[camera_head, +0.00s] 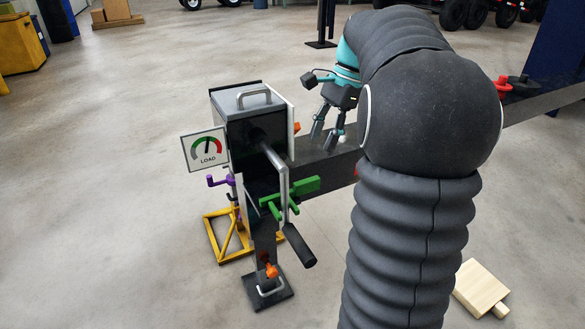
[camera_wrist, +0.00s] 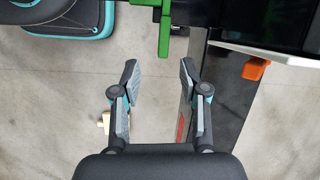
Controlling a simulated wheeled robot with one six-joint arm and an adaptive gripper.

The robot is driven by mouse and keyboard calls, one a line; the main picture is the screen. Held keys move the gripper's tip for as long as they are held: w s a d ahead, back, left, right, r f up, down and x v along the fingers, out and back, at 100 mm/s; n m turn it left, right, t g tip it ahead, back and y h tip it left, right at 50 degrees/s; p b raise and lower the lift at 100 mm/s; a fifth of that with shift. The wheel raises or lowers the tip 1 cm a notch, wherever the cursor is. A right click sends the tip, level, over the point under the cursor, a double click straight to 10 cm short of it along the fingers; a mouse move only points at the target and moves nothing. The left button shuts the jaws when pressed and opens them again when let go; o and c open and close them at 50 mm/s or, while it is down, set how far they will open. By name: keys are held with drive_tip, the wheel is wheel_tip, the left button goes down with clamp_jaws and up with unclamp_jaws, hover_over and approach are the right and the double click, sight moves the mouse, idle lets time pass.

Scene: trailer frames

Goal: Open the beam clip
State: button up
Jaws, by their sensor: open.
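My gripper (camera_head: 326,138) is open and empty above the dark beam (camera_head: 320,180), to the right of the box-like jack (camera_head: 252,128). In the wrist view my gripper (camera_wrist: 158,76) has nothing between its fingers; its right finger overlaps the beam (camera_wrist: 228,110) in the picture. A small orange part (camera_wrist: 255,68) sits at the beam's right edge, apart from the fingers; an orange piece (camera_head: 296,127) also shows beside the jack. A green lever-like part (camera_head: 290,193) is on the jack's front and shows in the wrist view (camera_wrist: 165,34). I cannot tell which part is the beam clip.
A load gauge sign (camera_head: 206,149), a purple part (camera_head: 216,181) and a yellow stand (camera_head: 225,241) are left of the beam. A black crank handle (camera_head: 298,245) juts from the jack. A wooden block (camera_head: 481,287) lies right. Open floor is at left.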

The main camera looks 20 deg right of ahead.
sight(311, 179)
drive_tip(key=shift+m+y, duration=0.4)
drive_tip(key=shift+m, duration=0.3)
drive_tip(key=d+x, duration=0.1)
drive_tip(key=x, duration=0.3)
drive_tip(key=b+x, duration=0.1)
drive_tip(key=x, duration=0.3)
drive_tip(key=w+d+f+b+x, duration=0.1)
drive_tip(key=x, duration=0.4)
drive_tip(key=shift+d+f, duration=0.1)
drive_tip(key=shift+d, duration=0.2)
clamp_jaws()
